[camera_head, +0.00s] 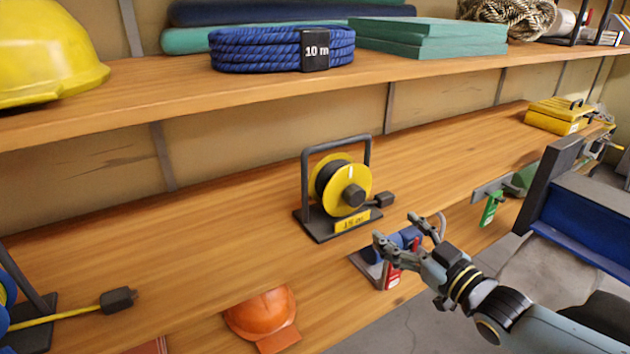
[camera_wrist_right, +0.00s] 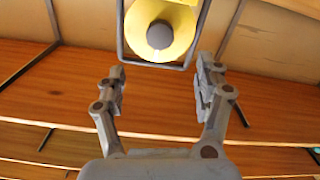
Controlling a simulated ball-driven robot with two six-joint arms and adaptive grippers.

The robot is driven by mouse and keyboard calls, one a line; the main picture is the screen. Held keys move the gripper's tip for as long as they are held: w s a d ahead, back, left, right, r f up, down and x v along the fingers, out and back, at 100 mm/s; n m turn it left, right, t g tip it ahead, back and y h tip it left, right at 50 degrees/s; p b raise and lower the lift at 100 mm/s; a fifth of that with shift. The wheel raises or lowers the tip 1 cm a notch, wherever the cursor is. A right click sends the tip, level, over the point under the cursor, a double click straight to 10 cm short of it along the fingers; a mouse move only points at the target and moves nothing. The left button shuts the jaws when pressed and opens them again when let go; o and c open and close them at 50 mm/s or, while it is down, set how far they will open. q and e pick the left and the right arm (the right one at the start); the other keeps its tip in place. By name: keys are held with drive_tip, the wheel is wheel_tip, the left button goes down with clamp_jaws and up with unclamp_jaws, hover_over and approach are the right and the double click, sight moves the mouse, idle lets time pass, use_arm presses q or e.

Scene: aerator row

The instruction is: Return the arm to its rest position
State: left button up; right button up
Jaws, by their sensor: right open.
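My right gripper (camera_head: 408,232) is open, with nothing between its fingers. It is in front of the shelves, to the lower right of a yellow and black cable reel (camera_head: 342,185) on the middle shelf. In the right wrist view my right gripper (camera_wrist_right: 160,90) shows both fingers spread apart, with the yellow reel (camera_wrist_right: 165,30) beyond them. My right arm (camera_head: 530,320) comes in from the lower right. My left gripper is in neither view.
The middle shelf (camera_head: 200,230) and upper shelf (camera_head: 180,90) run close in front of me. A blue item with a red tag (camera_head: 391,276) sits just behind my right gripper. An orange helmet (camera_head: 262,315) is on the lower shelf. Grey floor shows at the lower right.

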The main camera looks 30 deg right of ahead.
drive_tip(key=s+a+f+m+g+h+b, duration=0.1)
drive_tip(key=s+f+g, duration=0.2)
drive_tip(key=s+f, duration=0.5)
drive_tip(key=s+a+f+m+g+h, duration=0.1)
drive_tip(key=s+f+g, duration=0.25)
drive_tip(key=f, duration=0.75)
drive_tip(key=s+a+f+m+g+b, duration=0.1)
drive_tip(key=s+f+g, duration=0.1)
drive_tip(key=s+f, duration=0.65)
drive_tip(key=s+a+f+g, duration=0.1)
drive_tip(key=s+f+g, duration=0.3)
drive_tip(key=s, duration=0.7)
drive_tip(key=s+a+f+g, duration=0.2)
drive_tip(key=s+f+g, duration=0.2)
drive_tip(key=s+f, duration=0.5)
drive_tip(key=s, duration=0.3)
drive_tip(key=shift+g, duration=0.35)
